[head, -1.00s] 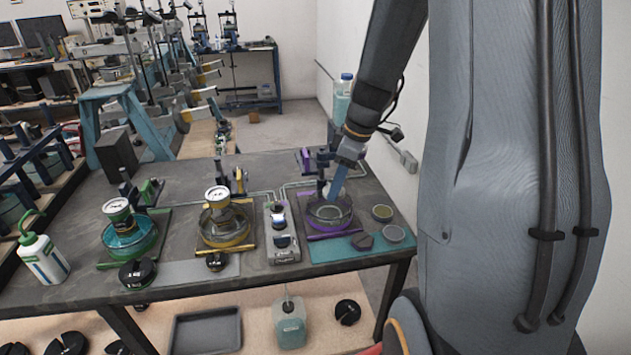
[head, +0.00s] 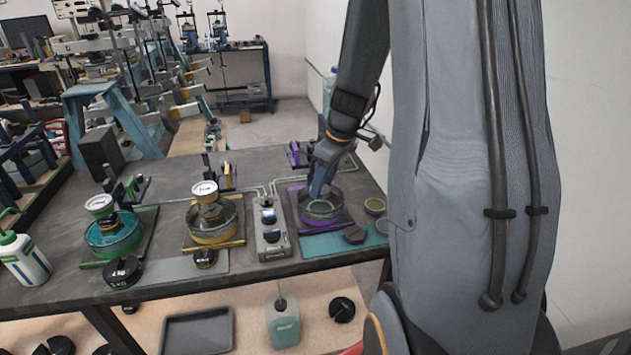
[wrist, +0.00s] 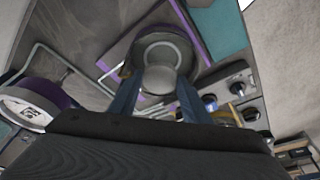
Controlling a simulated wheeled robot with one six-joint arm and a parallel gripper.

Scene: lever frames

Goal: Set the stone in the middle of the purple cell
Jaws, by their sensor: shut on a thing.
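The purple cell (head: 344,216) is a round clear-walled dish on a purple-edged base at the right of the bench. My gripper (head: 317,190) points down at it, with the fingertips over or inside the ring; the exact height is unclear. In the wrist view the gripper (wrist: 158,98) has its two blue fingers shut on the stone (wrist: 160,80), a smooth grey rounded piece. The cell's ring (wrist: 182,42) shows just beyond the stone. In the head view the stone is hidden by my gripper. Whether it touches the cell floor cannot be told.
A yellow cell (head: 238,238) and a green cell (head: 92,256), each with a dial gauge on top, stand to the left. A grey control box (head: 272,246) stands beside the purple cell.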

